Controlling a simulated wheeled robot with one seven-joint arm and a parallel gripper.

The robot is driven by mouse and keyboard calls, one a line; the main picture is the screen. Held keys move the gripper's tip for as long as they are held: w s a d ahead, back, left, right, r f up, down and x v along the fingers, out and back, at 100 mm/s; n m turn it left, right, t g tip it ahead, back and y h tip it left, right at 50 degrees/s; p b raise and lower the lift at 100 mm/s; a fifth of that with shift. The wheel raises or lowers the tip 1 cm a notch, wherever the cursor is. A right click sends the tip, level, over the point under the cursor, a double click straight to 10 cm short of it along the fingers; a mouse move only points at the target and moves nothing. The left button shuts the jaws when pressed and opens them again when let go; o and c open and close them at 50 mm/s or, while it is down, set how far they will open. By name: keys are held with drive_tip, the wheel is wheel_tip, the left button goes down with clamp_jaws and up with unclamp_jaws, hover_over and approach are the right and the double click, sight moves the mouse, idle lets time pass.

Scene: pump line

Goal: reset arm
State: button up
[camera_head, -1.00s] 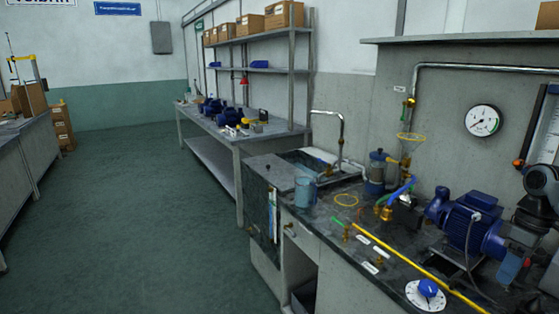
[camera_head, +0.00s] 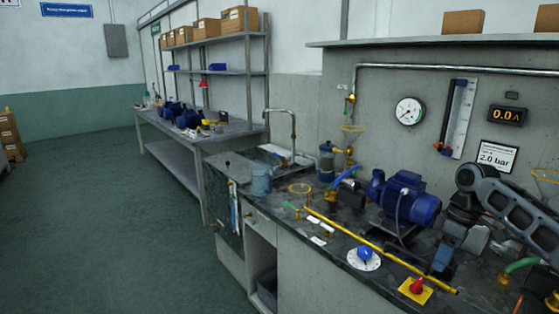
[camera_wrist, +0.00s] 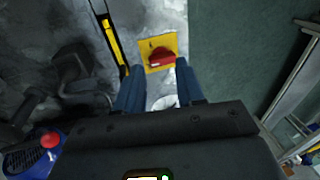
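My gripper (camera_wrist: 157,78) shows in the wrist view with two blue fingers apart and nothing between them. Beyond the fingertips lies a red knob on a yellow plate (camera_wrist: 150,42). The gripper appears above the bench top and holds no visible object.
A blue pump (camera_head: 408,200) stands close to the left of my arm. A yellow pipe (camera_head: 375,248) runs along the bench (camera_head: 345,285). A white dial with a blue knob (camera_head: 364,257) is nearby. A sink tap (camera_head: 291,130) stands farther back. The floor at left is clear.

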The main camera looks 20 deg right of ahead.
drive_tip(key=w+a+f+t+y, duration=0.1)
drive_tip(key=w+a+f+t, duration=0.15)
drive_tip(key=a, duration=0.55)
drive_tip(key=w+a+f+t+y, duration=0.1)
drive_tip(key=w+a+f, duration=0.2)
drive_tip(key=a, duration=0.5)
drive_tip(key=w+a+f+t+y, duration=0.1)
drive_tip(key=w+a+f, duration=0.15)
drive_tip(key=a, duration=0.65)
drive_tip(key=s+a+f+m+t, duration=0.2)
drive_tip(key=s+a+t, duration=0.1)
drive_tip(key=a, duration=0.6)
drive_tip(key=s+a+f+m+t, duration=0.1)
drive_tip(key=s+a+t, duration=0.15)
drive_tip(key=a, duration=0.65)
drive_tip(key=s+a+m+t+h, duration=0.2)
drive_tip(key=s+m+h, duration=0.2)
drive_tip(key=s, duration=1.8)
drive_tip(key=s+d+r+n+t, duration=0.1)
drive_tip(key=s+d+r, duration=0.2)
drive_tip(key=s, duration=0.3)
drive_tip(key=s+d+r+n+t+h, duration=0.1)
drive_tip(key=s+d+r, duration=0.2)
drive_tip(key=s+r, duration=0.3)
drive_tip(key=s+d+r, duration=0.3)
drive_tip(key=s+r, duration=0.2)
drive_tip(key=s, duration=0.1)
drive_tip(key=shift+s+d+r+n+t, duration=0.25)
drive_tip(key=shift+s+n+t, duration=0.15)
